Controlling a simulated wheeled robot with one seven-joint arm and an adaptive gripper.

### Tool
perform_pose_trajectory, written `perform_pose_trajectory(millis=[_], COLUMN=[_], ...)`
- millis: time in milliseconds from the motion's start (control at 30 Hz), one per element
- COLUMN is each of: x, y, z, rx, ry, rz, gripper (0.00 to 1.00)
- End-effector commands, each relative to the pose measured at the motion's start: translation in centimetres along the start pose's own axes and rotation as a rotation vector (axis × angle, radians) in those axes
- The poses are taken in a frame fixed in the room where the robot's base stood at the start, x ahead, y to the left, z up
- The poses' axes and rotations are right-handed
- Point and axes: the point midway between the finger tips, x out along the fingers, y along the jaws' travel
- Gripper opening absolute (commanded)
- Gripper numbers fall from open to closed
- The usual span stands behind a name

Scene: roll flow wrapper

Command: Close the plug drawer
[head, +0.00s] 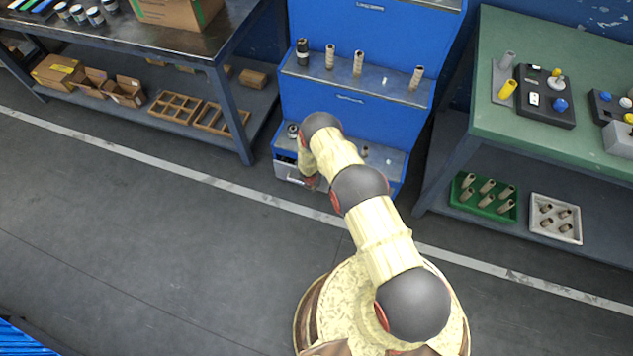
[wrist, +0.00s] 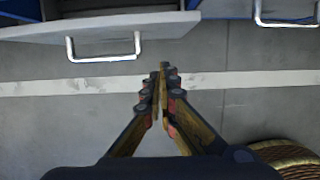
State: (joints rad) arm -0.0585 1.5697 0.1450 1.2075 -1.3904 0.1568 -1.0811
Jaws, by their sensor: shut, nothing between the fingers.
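A grey drawer (head: 287,173) stands pulled out at the bottom left of the blue stepped cabinet (head: 345,105); I read no label on it, but it is the drawer seen open. In the wrist view its grey front (wrist: 160,28) crosses the upper left, with a white bar handle (wrist: 104,57) and part of its inside behind. My gripper (wrist: 162,70) is shut and empty, just right of the handle and apart from it in the picture. In the head view my gripper (head: 312,183) is small and partly hidden by my arm, beside the drawer's right end.
A second drawer handle (wrist: 286,22) shows at the upper right of the wrist view. A dark workbench (head: 150,45) stands left of the cabinet, and a green-topped table (head: 560,135) stands right. Grey floor with a white line (head: 150,162) lies open in front.

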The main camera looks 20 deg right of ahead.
Motion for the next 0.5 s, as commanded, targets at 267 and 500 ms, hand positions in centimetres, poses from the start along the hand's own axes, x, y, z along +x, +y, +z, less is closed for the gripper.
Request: perform_pose_trajectory(millis=[267,500], x=[1.4,1.5], y=[0.0,0.0], z=[2.5,3.7], rx=[0.002,0.001], ry=[-0.001,-0.001], rz=[-0.001,0.000], gripper=[0.00,0.00])
